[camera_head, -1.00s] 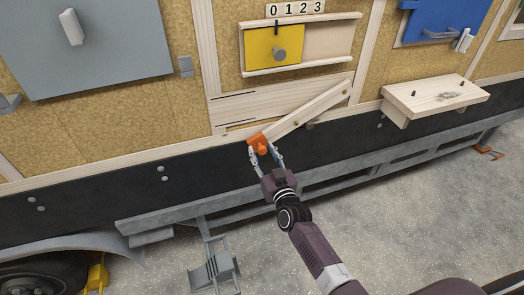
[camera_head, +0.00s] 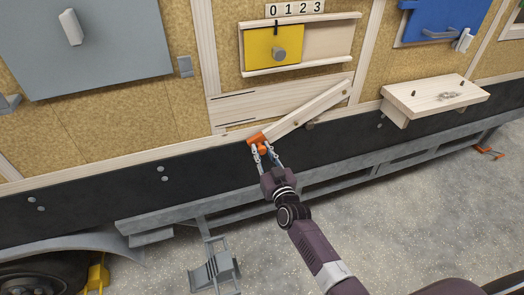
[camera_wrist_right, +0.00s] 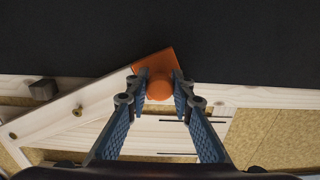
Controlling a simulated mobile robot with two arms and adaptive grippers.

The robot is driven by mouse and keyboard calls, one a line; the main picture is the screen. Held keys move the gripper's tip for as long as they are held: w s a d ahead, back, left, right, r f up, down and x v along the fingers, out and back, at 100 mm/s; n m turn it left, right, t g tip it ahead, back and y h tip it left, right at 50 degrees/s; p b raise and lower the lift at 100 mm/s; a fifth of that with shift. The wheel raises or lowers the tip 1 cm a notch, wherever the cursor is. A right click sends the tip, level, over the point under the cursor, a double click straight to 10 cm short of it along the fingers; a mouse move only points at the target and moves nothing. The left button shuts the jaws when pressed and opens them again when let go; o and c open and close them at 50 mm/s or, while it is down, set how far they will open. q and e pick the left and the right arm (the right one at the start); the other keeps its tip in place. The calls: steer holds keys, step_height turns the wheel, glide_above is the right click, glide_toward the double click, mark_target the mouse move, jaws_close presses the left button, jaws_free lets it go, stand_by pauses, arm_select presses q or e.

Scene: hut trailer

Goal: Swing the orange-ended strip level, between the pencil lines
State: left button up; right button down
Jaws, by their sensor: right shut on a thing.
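The wooden strip (camera_head: 305,108) slants on the wall board, its orange end (camera_head: 255,138) low at the left and its other end high at the right, near a screw. Two dark pencil lines (camera_head: 235,106) show on the pale board (camera_head: 222,112) at the left, above the orange end. My right gripper (camera_head: 264,152) is at the orange end from below, shut on its orange knob. In the right wrist view the round orange knob (camera_wrist_right: 159,86) sits between the blue-padded fingers. The strip is tilted, its orange end below the pencil lines. My left gripper is not in view.
A yellow sliding panel (camera_head: 274,46) sits in a wooden track above. A small wooden shelf (camera_head: 435,97) juts out at the right. A small dark block (camera_head: 310,125) is below the strip. The dark skirt (camera_head: 110,180) and grey steel frame run below.

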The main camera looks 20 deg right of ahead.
steer(key=a+r+m+p, duration=0.1)
steer(key=r+p, duration=0.2)
steer(key=r, duration=0.1)
steer(key=a+r+m+p, duration=0.1)
steer(key=r+m+p, duration=0.1)
steer(key=r+p, duration=0.2)
steer(key=a+r+m+p, duration=0.1)
steer(key=r+p, duration=0.3)
steer(key=r, duration=0.1)
steer(key=shift+a+r+m, duration=0.15)
steer(key=shift+r+m, duration=0.15)
steer(key=shift+r+m+p, duration=0.3)
steer(key=shift+r+p, duration=0.25)
steer(key=shift+p, duration=0.05)
steer(key=c, duration=1.7)
jaws_free()
steer(key=shift+s+f, duration=0.15)
steer(key=shift+s, duration=0.05)
steer(key=s, duration=1.1)
steer(key=shift+s, duration=0.4)
